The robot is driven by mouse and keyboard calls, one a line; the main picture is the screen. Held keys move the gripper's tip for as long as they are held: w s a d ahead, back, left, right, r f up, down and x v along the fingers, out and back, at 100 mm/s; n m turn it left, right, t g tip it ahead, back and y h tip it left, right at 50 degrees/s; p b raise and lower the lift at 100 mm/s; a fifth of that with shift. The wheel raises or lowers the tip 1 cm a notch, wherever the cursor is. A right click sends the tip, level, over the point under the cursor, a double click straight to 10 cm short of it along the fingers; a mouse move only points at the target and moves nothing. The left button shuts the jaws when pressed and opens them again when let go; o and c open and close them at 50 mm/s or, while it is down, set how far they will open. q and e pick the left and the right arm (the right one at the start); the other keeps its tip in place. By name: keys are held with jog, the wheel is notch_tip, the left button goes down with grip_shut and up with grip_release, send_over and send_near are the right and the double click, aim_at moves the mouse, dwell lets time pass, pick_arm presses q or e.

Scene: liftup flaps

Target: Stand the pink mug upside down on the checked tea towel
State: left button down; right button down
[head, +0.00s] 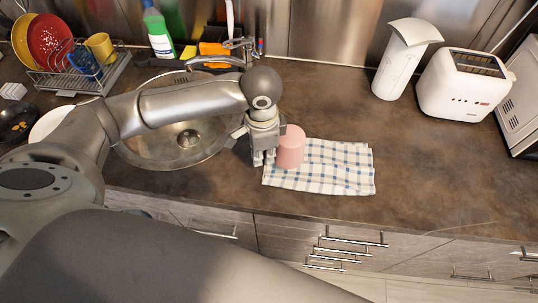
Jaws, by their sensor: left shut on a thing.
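The pink mug (291,149) is at the left part of the blue-and-white checked tea towel (340,168). Its upper end shows plain pink with no dark opening, so it looks bottom up. I cannot tell whether its lower edge rests on the towel or is just above it. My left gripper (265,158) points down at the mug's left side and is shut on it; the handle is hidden. My right gripper is out of view.
The sink (180,150) lies left of the towel, with its tap (215,62) behind. A dish rack (80,75) with plates and a yellow mug (99,47) stands back left. A white toaster (465,85) stands back right. The counter right of the towel is clear.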

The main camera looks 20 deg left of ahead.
aim_at(267, 166)
pick_arm(q)
jog(key=w+f, duration=0.3)
jog(key=shift+w+f, duration=0.1)
jog(key=shift+f, duration=0.3)
notch_tip(267, 166, down, 3)
jog(key=shift+r+p, duration=0.1)
jog(key=shift+p, duration=0.7)
jog(key=shift+f, duration=0.25)
jog(key=shift+s+f, duration=0.3)
jog(key=shift+f, duration=0.3)
jog(key=c, duration=1.6)
grip_release()
jog(key=shift+f, duration=0.1)
jog(key=shift+o, duration=0.2)
